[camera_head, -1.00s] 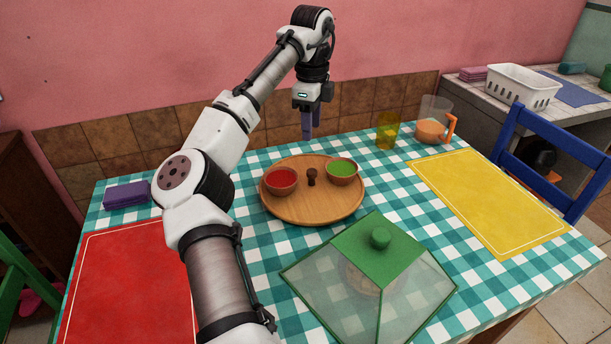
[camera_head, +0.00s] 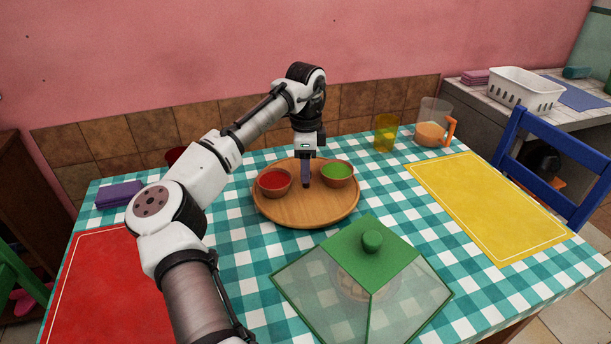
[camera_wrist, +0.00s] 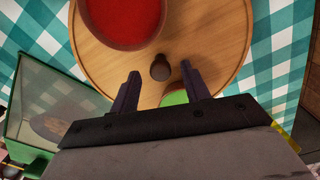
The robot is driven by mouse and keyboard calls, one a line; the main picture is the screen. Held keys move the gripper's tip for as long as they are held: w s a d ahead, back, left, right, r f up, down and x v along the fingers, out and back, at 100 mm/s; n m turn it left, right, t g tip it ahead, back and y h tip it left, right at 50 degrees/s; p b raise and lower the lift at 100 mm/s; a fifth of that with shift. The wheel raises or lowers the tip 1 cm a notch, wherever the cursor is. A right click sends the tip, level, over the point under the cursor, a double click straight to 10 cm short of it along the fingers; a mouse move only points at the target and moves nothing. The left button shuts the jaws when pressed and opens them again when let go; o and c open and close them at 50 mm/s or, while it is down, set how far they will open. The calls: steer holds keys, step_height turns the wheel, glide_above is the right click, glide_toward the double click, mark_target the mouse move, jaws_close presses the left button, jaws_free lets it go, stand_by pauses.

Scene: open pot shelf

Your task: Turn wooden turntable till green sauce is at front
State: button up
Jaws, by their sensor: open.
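The wooden turntable (camera_head: 305,212) lies on the checkered tablecloth. On it, the bowl of red sauce (camera_head: 274,181) is at the left and the bowl of green sauce (camera_head: 337,173) at the right, slightly farther back. My gripper (camera_head: 306,184) points down over the middle of the turntable, between the bowls. In the wrist view, a dark knob (camera_wrist: 160,68) shows between my open fingers (camera_wrist: 160,72); I cannot tell whether they touch it. The red sauce (camera_wrist: 122,14) fills the top there, and the green sauce (camera_wrist: 176,97) is mostly hidden by my gripper.
A green-framed clear cover (camera_head: 362,285) stands close in front of the turntable. A yellow glass (camera_head: 386,133) and a pitcher with an orange handle (camera_head: 433,128) stand behind right. A red mat (camera_head: 95,285), purple cloth (camera_head: 119,195) and yellow mat (camera_head: 490,205) lie around. A blue chair (camera_head: 555,165) is right.

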steer(key=shift+f, duration=1.7)
jaws_close()
